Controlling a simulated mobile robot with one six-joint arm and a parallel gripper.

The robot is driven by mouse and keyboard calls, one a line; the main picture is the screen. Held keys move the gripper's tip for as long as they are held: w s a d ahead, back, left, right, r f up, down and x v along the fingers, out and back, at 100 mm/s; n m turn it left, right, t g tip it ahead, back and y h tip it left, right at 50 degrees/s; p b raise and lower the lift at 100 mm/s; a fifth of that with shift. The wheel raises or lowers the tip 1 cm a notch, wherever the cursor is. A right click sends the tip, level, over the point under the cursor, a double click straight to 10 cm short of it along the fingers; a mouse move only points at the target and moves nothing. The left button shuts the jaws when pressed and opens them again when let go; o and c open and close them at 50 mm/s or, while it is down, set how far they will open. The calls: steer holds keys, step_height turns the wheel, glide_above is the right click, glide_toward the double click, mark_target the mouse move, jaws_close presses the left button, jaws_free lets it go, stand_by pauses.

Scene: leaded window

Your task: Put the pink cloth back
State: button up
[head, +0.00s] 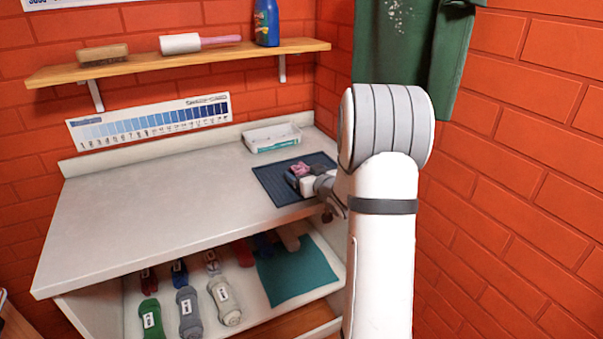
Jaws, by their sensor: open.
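The pink cloth (301,169) is a small crumpled bundle over the dark ribbed mat (272,181) at the right end of the worktop. My gripper (298,180) is open at the mat, right by the cloth. The gripper and arm hide part of the mat. I cannot tell whether the cloth lies between the fingers or just behind them, or whether they touch it.
A white tray (272,140) stands on the worktop behind the mat. The left and middle of the worktop (170,205) are clear. Below, an open shelf holds several labelled bottles (188,312) and a teal mat (297,272). A green apron (405,55) hangs behind my arm.

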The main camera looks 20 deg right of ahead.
steer(key=shift+c, duration=0.5)
steer(key=c, duration=1)
